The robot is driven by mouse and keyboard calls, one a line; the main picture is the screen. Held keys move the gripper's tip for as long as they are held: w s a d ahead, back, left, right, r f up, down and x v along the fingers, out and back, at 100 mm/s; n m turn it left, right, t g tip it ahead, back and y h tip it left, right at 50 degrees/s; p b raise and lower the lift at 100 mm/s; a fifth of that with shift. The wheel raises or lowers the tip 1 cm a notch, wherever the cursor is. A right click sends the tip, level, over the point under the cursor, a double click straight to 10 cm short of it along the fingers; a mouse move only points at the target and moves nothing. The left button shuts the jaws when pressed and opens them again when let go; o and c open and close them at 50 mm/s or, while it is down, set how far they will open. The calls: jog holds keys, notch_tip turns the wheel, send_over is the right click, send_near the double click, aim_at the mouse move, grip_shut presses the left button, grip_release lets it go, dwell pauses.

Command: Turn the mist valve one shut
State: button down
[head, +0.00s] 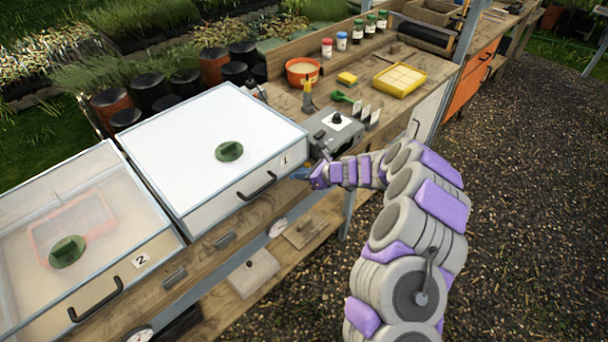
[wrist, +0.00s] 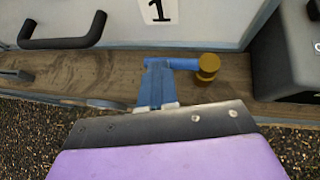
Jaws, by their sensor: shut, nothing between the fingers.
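Mist valve one shows in the wrist view as a brass body (wrist: 208,68) with a blue lever (wrist: 183,63) pointing left from it, roughly along the bench edge. It sits on the wooden ledge below the box front marked 1. My gripper (wrist: 156,68) is shut and empty, its blue fingertips at the lever's free left end. They overlap the lever in the picture; I cannot tell whether they touch. In the head view my gripper (head: 304,174) is at the front right corner of the white-lidded box 1 (head: 212,207), and the valve is hard to make out there.
A black handle (wrist: 62,36) sticks out of box 1's front, left of my gripper. A grey device with a black knob (head: 336,120) stands right of the box. Box 2 (head: 112,287) is at the left. Gravel ground (head: 530,200) at the right is open.

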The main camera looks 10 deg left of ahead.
jog(key=shift+w+d+f+p, duration=0.1)
jog(key=shift+w+d+p, duration=0.25)
jog(key=shift+d, duration=0.05)
jog(key=s+a+p+v, duration=0.15)
jog(key=p+v, duration=0.25)
jog(key=v, duration=1)
jog(key=s+a+r+n+g, duration=0.3)
jog(key=s+r+n, duration=0.4)
jog(key=s+r, duration=0.15)
jog(key=s+a+r+n+g, duration=0.2)
jog(key=s+a+r+n, duration=0.1)
jog(key=s+r+n, duration=0.6)
jog(key=s+d+n+h, duration=0.3)
jog(key=s+d+h, duration=0.2)
jog(key=s+d, duration=0.4)
jog(key=s+d+n+g+h, duration=0.1)
jog(key=s+d+n+h, duration=0.3)
jog(key=s+d, duration=0.5)
jog(key=s+h, duration=0.1)
jog(key=s, duration=0.7)
jog(key=shift+s+d+r+g, duration=0.15)
jog(key=shift+d+r+g, duration=0.15)
jog(key=shift+d+r, duration=0.1)
